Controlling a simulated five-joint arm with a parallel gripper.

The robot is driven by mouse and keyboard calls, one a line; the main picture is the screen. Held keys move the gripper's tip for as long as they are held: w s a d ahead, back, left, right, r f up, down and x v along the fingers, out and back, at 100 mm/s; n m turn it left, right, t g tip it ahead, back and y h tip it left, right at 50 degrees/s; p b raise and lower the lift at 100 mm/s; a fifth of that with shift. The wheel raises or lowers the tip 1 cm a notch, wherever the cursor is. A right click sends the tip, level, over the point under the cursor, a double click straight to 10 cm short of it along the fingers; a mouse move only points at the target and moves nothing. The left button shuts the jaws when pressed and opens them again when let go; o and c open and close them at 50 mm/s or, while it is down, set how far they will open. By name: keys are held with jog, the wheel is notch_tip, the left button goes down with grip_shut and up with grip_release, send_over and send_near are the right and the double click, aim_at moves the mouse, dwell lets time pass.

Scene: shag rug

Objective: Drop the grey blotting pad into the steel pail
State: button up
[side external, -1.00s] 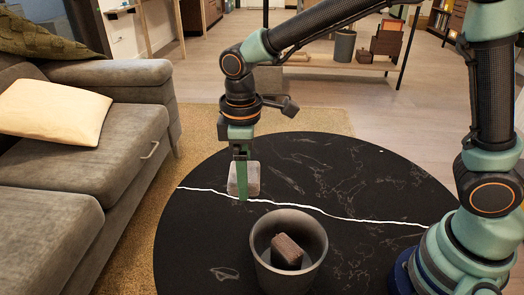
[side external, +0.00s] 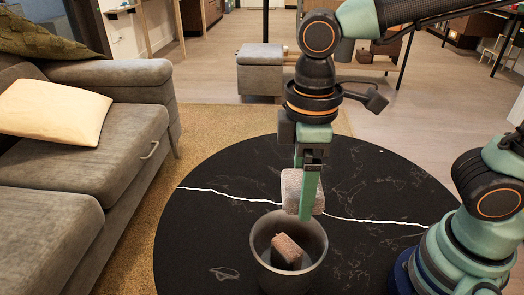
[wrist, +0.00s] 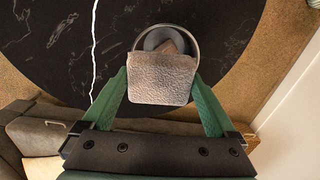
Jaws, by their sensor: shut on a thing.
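The grey blotting pad (side external: 291,186) is held upright between the green fingers of my gripper (side external: 308,200), partly hidden behind the near finger. In the wrist view the pad (wrist: 161,79) fills the space between the two fingertips (wrist: 160,88). The steel pail (side external: 264,262) stands on the black round table, just below and in front of the pad in the side view. In the wrist view its rim (wrist: 137,38) shows beyond the pad, which hides part of it. A brown block (side external: 288,251) lies inside the pail.
The black round table (side external: 200,215) with white veins is otherwise clear around the pail. A grey sofa (side external: 60,210) with a pale cushion (side external: 50,112) stands at the left. A grey ottoman (side external: 259,75) stands on the floor behind.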

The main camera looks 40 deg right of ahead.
jog(key=shift+f, duration=2.1)
jog(key=o, duration=0.8)
jog(key=shift+o, duration=0.2)
jog(key=shift+r, duration=0.15)
notch_tip(320, 180, up, 12)
jog(key=shift+f, duration=0.1)
